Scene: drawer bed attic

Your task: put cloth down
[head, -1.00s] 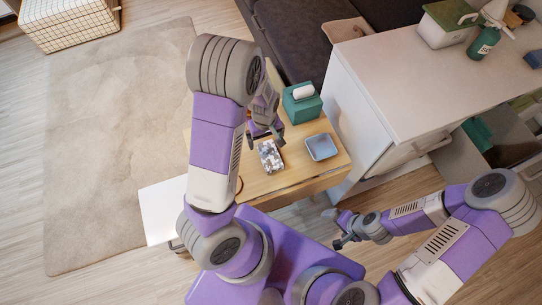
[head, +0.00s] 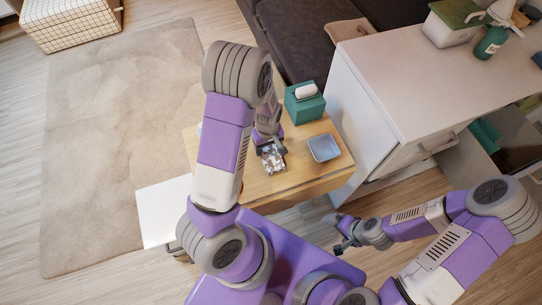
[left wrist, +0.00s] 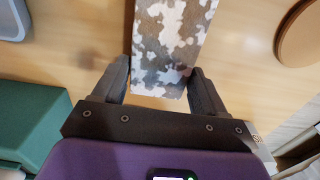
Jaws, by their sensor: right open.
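The cloth (head: 273,161) is a flat brown, grey and white blotched piece lying on the wooden table. It also shows in the left wrist view (left wrist: 168,40), running up out of the picture. My left gripper (head: 271,150) is low at the cloth's far end. Its fingers (left wrist: 160,88) stand apart on either side of that end, with a gap on the left and the right finger close to the edge. I cannot tell whether that finger touches. My right gripper (head: 340,234) is open and empty, away from the table at the lower right.
A blue-grey square dish (head: 323,148) lies right of the cloth. A green tissue box (head: 304,104) stands behind it. A round brown object (left wrist: 301,35) shows at the wrist view's edge. A white cabinet (head: 385,100) stands to the right.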

